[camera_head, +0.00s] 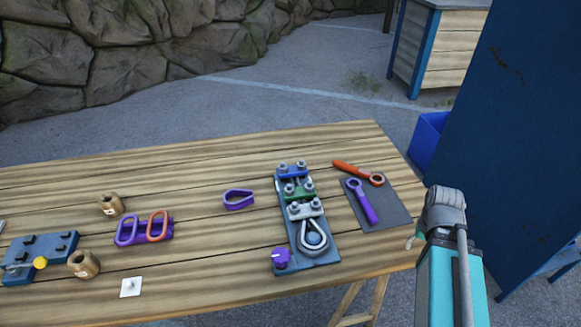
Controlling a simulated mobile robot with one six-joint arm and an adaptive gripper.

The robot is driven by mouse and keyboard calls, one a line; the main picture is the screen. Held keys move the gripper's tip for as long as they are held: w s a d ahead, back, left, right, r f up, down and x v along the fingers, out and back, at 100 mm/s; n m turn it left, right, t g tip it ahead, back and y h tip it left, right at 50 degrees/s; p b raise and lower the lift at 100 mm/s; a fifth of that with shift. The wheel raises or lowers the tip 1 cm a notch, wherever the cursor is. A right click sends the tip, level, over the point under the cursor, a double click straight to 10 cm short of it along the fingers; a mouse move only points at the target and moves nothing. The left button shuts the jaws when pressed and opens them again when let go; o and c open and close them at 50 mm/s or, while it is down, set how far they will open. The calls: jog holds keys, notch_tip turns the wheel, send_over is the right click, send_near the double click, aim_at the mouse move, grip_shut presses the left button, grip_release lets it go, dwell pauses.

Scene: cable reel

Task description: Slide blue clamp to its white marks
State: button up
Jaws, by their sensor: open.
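The blue clamp (292,172) is a bar with two bolts and nuts across the far end of a blue-grey base plate (326,257) on the wooden table. A green clamp (306,190) sits just nearer along the same plate, and a grey clamp (306,210) nearer still. A grey cable loop around a thimble (314,238) lies at the near end. White marks cannot be made out clearly at this size. Part of my arm shows at the lower right, apart from the clamps. My gripper is not recognisable in this view.
A dark mat (395,207) right of the plate holds an orange-handled wrench (350,170) and a purple wrench (364,206). A purple knob (281,258) is at the plate's near-left corner. A purple thimble (238,199) lies left. A blue cabinet (535,120) stands right.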

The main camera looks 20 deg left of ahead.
jog(key=o, duration=0.4)
jog(key=shift+w+a+r, duration=0.1)
jog(key=shift+w, duration=0.05)
jog(key=shift+o, duration=0.7)
jog(key=w+a+r+m+p, duration=0.1)
jog(key=w+a, duration=0.1)
jog(key=w+a+r+p, duration=0.1)
jog(key=w+a, duration=0.1)
jog(key=w+a+r+m+p, duration=0.1)
jog(key=w+a+r+p, duration=0.1)
jog(key=shift+w+m, duration=0.2)
jog(key=shift+m, duration=0.1)
jog(key=w+a+r+m+p, duration=0.2)
jog(key=w+a, duration=0.1)
jog(key=a, duration=0.3)
jog(key=w+a+r+m+p, duration=0.1)
jog(key=w+a+r+p, duration=0.25)
jog(key=a, duration=0.35)
notch_tip(320, 180, up, 6)
jog(key=m+p, duration=0.6)
send_over(292, 169)
jog(key=shift+s+f, duration=0.1)
jog(key=shift+f, duration=0.1)
jog(key=shift+f, duration=0.1)
notch_tip(292, 169, down, 14)
jog(key=b, duration=1.4)
jog(key=shift+r, duration=0.2)
